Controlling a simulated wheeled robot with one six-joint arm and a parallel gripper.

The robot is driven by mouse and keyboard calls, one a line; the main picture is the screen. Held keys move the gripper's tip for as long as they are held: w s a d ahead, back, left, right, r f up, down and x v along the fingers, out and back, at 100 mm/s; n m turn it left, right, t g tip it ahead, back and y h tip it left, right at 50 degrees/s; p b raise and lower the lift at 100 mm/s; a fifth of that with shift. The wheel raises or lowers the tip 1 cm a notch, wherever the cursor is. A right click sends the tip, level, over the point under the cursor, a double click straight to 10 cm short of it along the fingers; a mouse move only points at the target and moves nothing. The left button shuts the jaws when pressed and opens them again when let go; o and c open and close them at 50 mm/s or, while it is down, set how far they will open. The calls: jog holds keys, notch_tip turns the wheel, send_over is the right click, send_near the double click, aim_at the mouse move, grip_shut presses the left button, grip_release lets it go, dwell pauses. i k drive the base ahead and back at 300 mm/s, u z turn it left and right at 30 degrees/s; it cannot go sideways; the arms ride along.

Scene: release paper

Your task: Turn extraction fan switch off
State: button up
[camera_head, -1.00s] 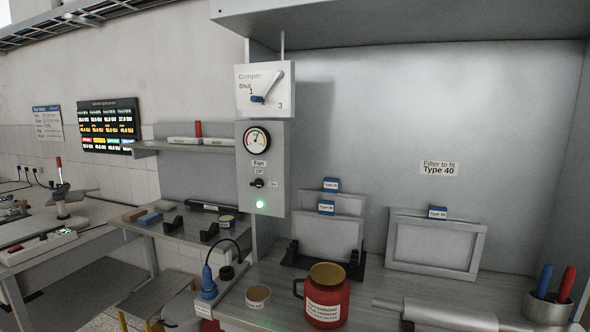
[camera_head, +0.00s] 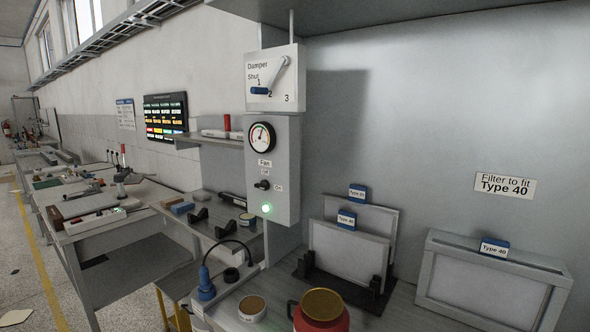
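The fan switch (camera_head: 262,185) is a small black toggle on the grey control box (camera_head: 285,165), under the label "Fan" and beside the marks "Off" and "On". The toggle looks turned toward the "On" side, though it is small here. A green lamp (camera_head: 266,208) glows below it. A round gauge (camera_head: 262,137) sits above it with its needle raised. My gripper is not in view.
Above the box is a damper plate (camera_head: 272,78) with a blue-tipped lever. Below are a red container (camera_head: 320,312), a round tin (camera_head: 251,308), a blue device with a black cable (camera_head: 206,285) and filters in a black rack (camera_head: 345,255). A framed filter unit (camera_head: 490,280) stands at right.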

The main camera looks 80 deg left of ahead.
aim_at(264, 186)
jog(key=i, duration=0.15)
jog(key=u, duration=2.9)
jog(key=i, duration=0.5)
jog(key=z, duration=0.2)
jog(key=k, duration=0.4)
jog(key=u, duration=1.7)
jog(key=i, duration=1.4)
jog(key=z, duration=0.2)
